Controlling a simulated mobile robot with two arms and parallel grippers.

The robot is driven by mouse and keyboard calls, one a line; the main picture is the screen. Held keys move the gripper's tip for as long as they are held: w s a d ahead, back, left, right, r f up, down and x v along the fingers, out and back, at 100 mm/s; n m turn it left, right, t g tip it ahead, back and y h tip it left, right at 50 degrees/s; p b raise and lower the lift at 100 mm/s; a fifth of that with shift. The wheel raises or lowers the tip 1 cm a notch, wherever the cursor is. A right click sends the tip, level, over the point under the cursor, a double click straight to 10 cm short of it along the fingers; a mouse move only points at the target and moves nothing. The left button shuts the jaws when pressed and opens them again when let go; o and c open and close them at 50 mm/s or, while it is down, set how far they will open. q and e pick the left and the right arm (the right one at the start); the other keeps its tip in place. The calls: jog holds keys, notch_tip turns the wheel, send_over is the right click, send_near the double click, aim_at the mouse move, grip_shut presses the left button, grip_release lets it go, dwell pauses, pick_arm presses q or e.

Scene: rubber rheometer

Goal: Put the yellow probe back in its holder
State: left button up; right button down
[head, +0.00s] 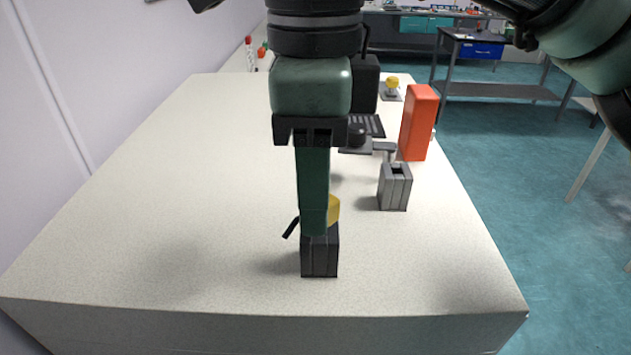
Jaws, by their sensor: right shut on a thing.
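My right gripper (314,222) points down over the near part of the table and is shut on the yellow probe (334,210). Only a yellow edge of the probe shows to the right of the green fingers; the fingers hide the rest. A small black piece (290,228) sticks out to their left. A dark grey block-shaped holder (320,257) stands directly below the fingertips. I cannot tell whether the probe is seated in it or just above it. A lighter grey holder (395,189) with an open slot on top stands farther right. My left gripper is not in view.
The pale table (160,200) is clear on the left and at the front. An upright orange-red block (418,124) stands near its right edge. Dark equipment (366,85) stands partly behind my gripper. A yellow-topped item (392,84) sits farther back.

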jog(key=shift+f+b, duration=0.45)
jog(key=shift+f, duration=0.2)
jog(key=c, duration=0.8)
grip_release()
jog(key=shift+r, duration=0.2)
notch_tip(320, 180, up, 5)
jog(key=p, duration=0.4)
jog(key=shift+f, duration=0.1)
